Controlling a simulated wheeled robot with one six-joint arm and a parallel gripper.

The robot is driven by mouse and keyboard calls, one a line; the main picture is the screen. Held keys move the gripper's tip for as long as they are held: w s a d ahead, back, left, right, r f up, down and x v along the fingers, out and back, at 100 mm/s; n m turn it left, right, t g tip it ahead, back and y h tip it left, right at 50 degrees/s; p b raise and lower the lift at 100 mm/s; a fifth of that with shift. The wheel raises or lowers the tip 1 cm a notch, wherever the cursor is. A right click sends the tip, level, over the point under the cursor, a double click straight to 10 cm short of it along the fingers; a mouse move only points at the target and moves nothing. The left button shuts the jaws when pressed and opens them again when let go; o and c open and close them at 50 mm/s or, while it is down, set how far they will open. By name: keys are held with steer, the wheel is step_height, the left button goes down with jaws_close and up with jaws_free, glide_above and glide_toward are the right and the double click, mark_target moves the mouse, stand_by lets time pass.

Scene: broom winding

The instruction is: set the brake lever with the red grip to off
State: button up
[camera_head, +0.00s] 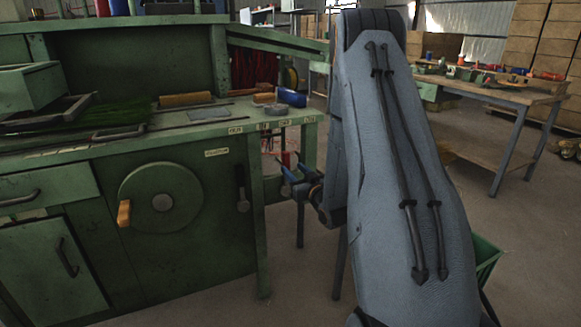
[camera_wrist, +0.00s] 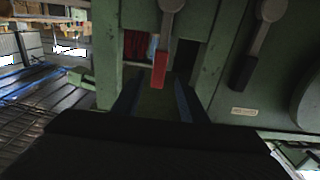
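The brake lever's red grip (camera_wrist: 160,70) shows at the upper middle of the wrist view, on a grey arm (camera_wrist: 169,22) that runs to the picture's top edge. It is mounted on the green bench's frame. My gripper (camera_wrist: 157,98) is open, with one blue finger on each side of the red grip in the picture. I see no contact, and cannot tell whether the grip is within the fingers' depth. In the head view my gripper (camera_head: 284,179) is at the bench's right end; a red patch shows just beyond it, but the lever is not clear there.
A second lever with a black grip (camera_wrist: 242,72) is beside the red one; it also shows in the head view (camera_head: 242,188). A round wheel with an orange knob (camera_head: 124,213) is on the green bench (camera_head: 185,262). A wooden worktable (camera_head: 490,92) stands at the back right.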

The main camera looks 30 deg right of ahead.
steer(key=shift+s+a, duration=0.15)
steer(key=shift+s, duration=1.35)
